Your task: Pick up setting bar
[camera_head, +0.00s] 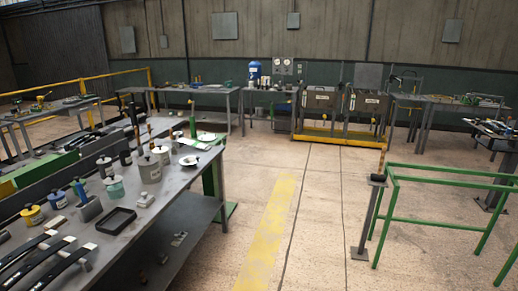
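No object can be picked out for certain as the setting bar. Several long dark bar-like tools (62,262) with pale ends lie side by side on the near grey table (150,222) at lower left; I cannot tell whether one of them is the setting bar. A short upright yellowish rod (382,160) shows at the top of a dark floor post (368,215) on the right, which is also too small to identify. My gripper is not in view.
The near table carries pots, small jars and a black tray (115,221). A green frame (420,218) stands on the right. Workbenches and two grey tanks (320,98) line the back wall. The floor around the yellow stripe (268,230) is clear.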

